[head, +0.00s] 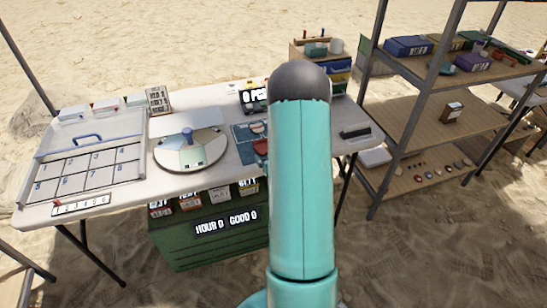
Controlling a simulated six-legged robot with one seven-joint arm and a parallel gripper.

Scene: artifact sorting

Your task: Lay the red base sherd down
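A small red piece (258,128) shows on or just above the blue mat (240,133), right of the turntable, partly covered by my arm. It may be the red base sherd, but it is too small to be sure. My own teal arm link stands upright across the middle of the picture. My gripper cannot be made out; a small teal part peeks out left of the arm, and I cannot tell what it is. Whether anything is held is hidden.
A round turntable (168,157) with pale sectors sits mid-table. A numbered tray (45,187) fills the table's left. A green crate (180,257) with labelled bins stands below the front edge. A scale bar (80,204) lies front left. Shelves (440,135) stand right.

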